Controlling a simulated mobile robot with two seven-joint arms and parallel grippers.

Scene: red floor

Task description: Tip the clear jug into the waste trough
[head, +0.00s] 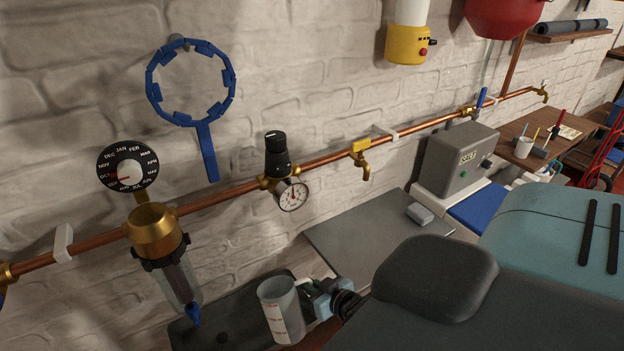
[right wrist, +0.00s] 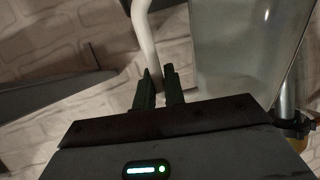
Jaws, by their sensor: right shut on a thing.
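The clear jug (head: 281,311), greyish with red markings, is at the bottom middle of the head view, roughly upright with its open rim up. My right gripper (head: 312,299) is at its right side. In the right wrist view, its fingers (right wrist: 158,90) are closed on the pale handle (right wrist: 146,38), beside the jug's clear wall (right wrist: 225,50). I cannot tell whether the jug holds liquid. A dark trough (head: 192,333) lies below the copper pipe, behind and left of the jug; the jug hides part of it. My left gripper is not in view.
A copper pipe (head: 325,160) with a filter (head: 178,280), a gauge (head: 291,194) and taps runs along the white brick wall above the trough. A grey slab (head: 370,232) and a grey box (head: 457,160) stand to the right.

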